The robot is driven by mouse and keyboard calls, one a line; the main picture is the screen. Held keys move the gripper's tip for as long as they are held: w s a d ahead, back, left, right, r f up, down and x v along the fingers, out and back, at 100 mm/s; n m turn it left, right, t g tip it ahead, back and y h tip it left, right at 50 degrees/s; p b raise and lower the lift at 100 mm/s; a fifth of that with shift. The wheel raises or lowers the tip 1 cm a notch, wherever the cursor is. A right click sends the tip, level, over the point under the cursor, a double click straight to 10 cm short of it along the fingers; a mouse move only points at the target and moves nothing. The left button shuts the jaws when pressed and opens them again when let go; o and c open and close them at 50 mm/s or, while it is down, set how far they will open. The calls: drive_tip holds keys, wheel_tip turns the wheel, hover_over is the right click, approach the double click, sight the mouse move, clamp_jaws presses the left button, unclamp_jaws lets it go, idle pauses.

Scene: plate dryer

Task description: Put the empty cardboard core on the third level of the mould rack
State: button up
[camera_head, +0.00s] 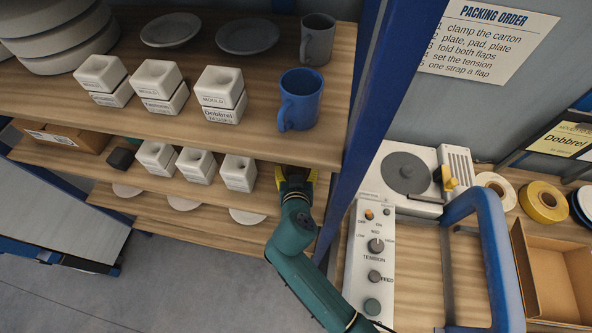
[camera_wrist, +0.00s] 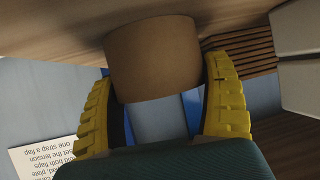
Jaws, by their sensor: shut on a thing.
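The brown cardboard core (camera_wrist: 153,57) is between the yellow fingers of my gripper (camera_wrist: 165,105) in the wrist view. My gripper is shut on it. In the head view my gripper (camera_head: 296,180) reaches in at the right end of the mould rack's shelf (camera_head: 215,198), below the upper board (camera_head: 225,145). The core is hidden there by the gripper and the upper board. In the wrist view, which is upside down, the core's end is close to a wooden board (camera_wrist: 60,25); I cannot tell if they touch.
White moulds (camera_head: 239,172) stand left of my gripper on the same shelf, with a dark block (camera_head: 122,158) and a carton (camera_head: 65,138) further left. Above are a blue mug (camera_head: 300,98), more moulds and plates. A blue post (camera_head: 350,165) is close on the right.

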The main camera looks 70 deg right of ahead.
drive_tip(key=shift+w+r, duration=0.1)
drive_tip(key=shift+f, duration=0.2)
drive_tip(key=o, duration=0.9)
drive_tip(key=shift+r, duration=0.3)
drive_tip(key=v, duration=1.2)
drive_tip(key=shift+b, duration=0.3)
